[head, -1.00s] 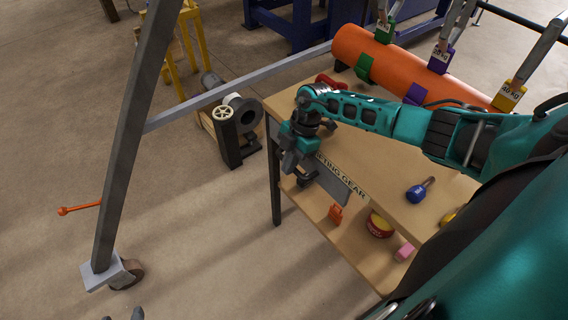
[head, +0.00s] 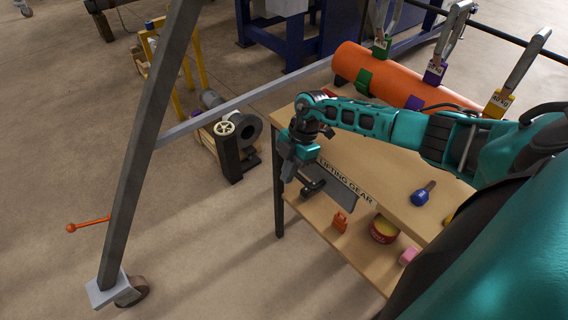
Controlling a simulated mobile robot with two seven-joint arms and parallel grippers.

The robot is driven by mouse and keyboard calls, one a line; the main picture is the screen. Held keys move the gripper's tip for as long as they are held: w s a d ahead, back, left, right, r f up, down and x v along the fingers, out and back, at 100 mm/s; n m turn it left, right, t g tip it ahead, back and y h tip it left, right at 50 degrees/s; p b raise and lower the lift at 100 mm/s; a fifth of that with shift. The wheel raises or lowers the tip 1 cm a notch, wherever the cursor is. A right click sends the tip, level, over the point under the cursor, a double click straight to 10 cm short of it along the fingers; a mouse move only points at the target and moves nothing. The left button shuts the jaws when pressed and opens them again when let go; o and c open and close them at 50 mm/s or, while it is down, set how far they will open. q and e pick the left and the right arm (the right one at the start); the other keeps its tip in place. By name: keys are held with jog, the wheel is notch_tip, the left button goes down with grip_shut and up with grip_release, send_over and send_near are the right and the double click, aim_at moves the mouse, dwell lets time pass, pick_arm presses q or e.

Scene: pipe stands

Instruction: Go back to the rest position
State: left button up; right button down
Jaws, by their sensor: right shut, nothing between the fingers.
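My right arm reaches in from the right over the wooden workbench (head: 385,170). My right gripper (head: 287,176) is at the bench's left end, pointing down, just beside the top's edge. Its fingers are together and hold nothing. A dark clamp-like item (head: 312,188) shows close to the right of the gripper, in front of the "LIFTING GEAR" board (head: 343,196); I cannot tell if they touch. My left gripper is not in view.
An orange pipe (head: 385,80) lies behind the bench, with green, purple and yellow tagged slings. A blue-handled tool (head: 421,196) lies on the top. The lower shelf holds an orange shackle (head: 340,222) and a tin (head: 383,230).

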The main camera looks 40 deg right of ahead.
jog(key=v, duration=0.8)
jog(key=s+a+r+m+t+y, duration=0.15)
jog(key=a+t+y, duration=0.4)
jog(key=a, duration=0.65)
jog(key=s+a+r+m+t+y, duration=0.1)
jog(key=a+r+m+t+y, duration=0.2)
jog(key=a+t, duration=0.65)
jog(key=s+d+f+m+g+h, duration=0.3)
jog(key=s+d+f+m+h, duration=0.1)
jog(key=s+f+m+h, duration=0.6)
notch_tip(320, 180, down, 3)
jog(key=shift+s+d+r+m+g, duration=0.3)
jog(key=shift+s+d+m, duration=0.1)
jog(key=shift+s+m, duration=0.65)
jog(key=shift+s, duration=0.1)
